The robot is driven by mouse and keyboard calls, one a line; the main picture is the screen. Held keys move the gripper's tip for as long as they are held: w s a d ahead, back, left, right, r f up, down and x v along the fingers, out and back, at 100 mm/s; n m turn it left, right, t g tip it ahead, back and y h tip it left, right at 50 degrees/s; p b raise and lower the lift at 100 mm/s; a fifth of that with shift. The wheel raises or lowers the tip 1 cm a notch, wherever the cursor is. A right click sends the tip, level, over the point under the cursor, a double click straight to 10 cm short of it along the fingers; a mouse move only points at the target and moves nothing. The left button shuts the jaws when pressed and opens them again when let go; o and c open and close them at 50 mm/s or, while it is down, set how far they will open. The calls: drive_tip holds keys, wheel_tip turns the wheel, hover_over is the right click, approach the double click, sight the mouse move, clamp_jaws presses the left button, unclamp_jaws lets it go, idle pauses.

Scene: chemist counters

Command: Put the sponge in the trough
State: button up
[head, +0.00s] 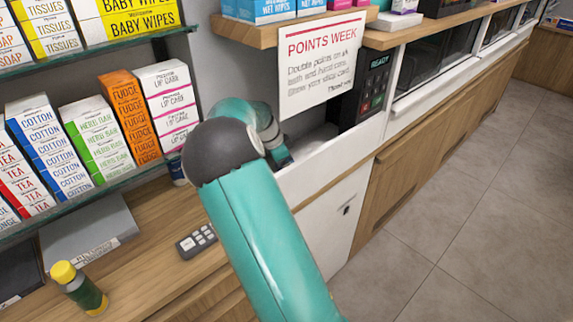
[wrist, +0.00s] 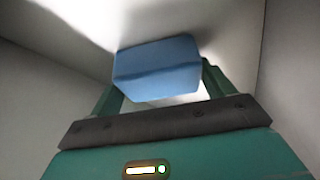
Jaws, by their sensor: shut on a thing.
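The blue sponge (wrist: 157,70) is between the two green fingers of my gripper (wrist: 160,88) in the wrist view, and the gripper is shut on it. Pale walls surround it there, with a bright surface beyond; I cannot tell whether the sponge touches it. In the head view my teal arm reaches into the white trough (head: 325,165) below the paper sign. My gripper (head: 283,160) is at the trough's left part, mostly hidden by my arm. The sponge is not visible in the head view.
The "POINTS WEEK" sign (head: 320,62) hangs just above the trough, with a dark keypad terminal (head: 374,85) to its right. Shelves of boxes stand at left. A yellow-capped bottle (head: 78,288) and a grey remote (head: 196,238) are on the wooden counter. The floor at right is clear.

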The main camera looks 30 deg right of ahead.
drive_tip(key=shift+f, duration=0.2)
drive_tip(key=o, duration=0.8)
drive_tip(key=shift+r, duration=0.1)
drive_tip(key=v, duration=0.7)
drive_tip(key=shift+a+r, duration=0.15)
drive_tip(key=shift+r, duration=0.15)
